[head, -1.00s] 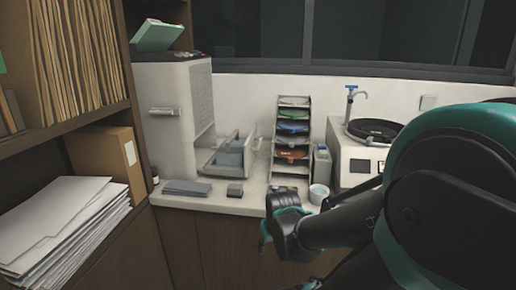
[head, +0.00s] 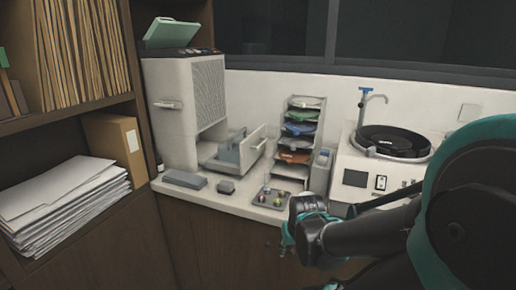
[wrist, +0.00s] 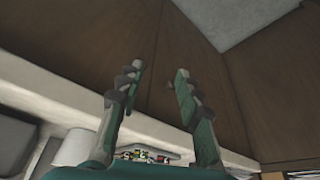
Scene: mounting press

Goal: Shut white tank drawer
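The white tank (head: 178,120) is a tall white unit with a grille side, standing at the left of the counter in the head view. Its drawer (head: 257,143) sticks out to the right from the lower opening, clearly open, with a grey-blue piece (head: 229,152) inside. My gripper (head: 290,236) is in front of the counter edge, lower than the drawer and to its right, touching nothing that I can see. In the wrist view my gripper's two fingers (wrist: 159,70) are spread apart with nothing between them. The drawer cannot be made out with certainty in the wrist view.
A tray (head: 267,199) of small coloured pieces, a sorter rack (head: 293,170) and a polishing machine (head: 354,180) stand to the right. Shelves with papers (head: 65,205) are at left.

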